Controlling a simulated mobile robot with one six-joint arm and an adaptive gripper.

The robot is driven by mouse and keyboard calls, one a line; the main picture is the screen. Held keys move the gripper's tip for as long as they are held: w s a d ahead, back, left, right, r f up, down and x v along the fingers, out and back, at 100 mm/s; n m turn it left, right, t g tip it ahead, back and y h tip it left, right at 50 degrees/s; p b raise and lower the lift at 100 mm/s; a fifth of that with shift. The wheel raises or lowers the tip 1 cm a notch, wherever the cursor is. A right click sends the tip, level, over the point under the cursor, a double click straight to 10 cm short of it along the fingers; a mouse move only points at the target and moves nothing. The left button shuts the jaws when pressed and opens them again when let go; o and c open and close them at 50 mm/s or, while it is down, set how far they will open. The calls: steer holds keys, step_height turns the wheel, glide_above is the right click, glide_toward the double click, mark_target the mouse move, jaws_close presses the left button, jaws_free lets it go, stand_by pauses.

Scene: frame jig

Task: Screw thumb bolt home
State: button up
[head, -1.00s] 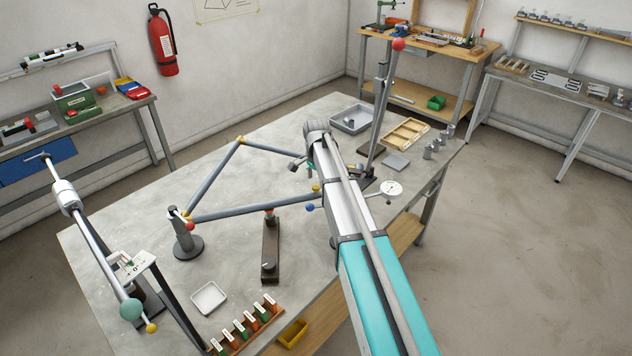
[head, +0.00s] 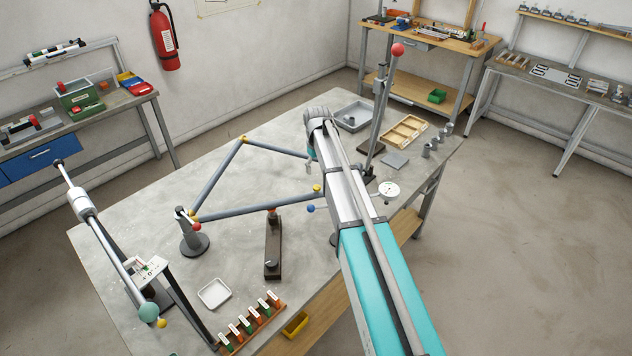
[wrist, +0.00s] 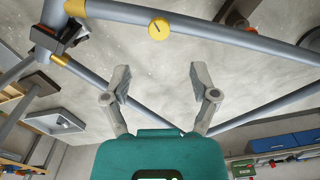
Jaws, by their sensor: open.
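A round yellow knob with a dark slot line (wrist: 158,28), which looks like the thumb bolt, lies ahead of my fingers in the wrist view. What looks like the same knob (head: 317,188) shows beside my arm in the head view, near the right end of the frame's front tube. The grey tube frame (head: 262,207) has yellow collars at its joints. My gripper (wrist: 160,79) is open and empty, its fingers apart with the knob beyond them and between their lines. In the head view my arm hides most of the gripper. How deep the knob sits cannot be told.
A post with a red ball (head: 398,49) rises behind my arm. A dial gauge (head: 388,190) is just right of it. A blue ball (head: 311,208) sits by the front tube.

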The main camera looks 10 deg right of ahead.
mark_target(317, 187)
step_height(317, 187, up, 5)
steer(key=n+p, duration=0.5)
steer(key=n, duration=0.9)
steer(key=shift+r, duration=0.15)
step_height(317, 187, down, 14)
steer(key=b, duration=1.4)
steer(key=shift+r, duration=0.1)
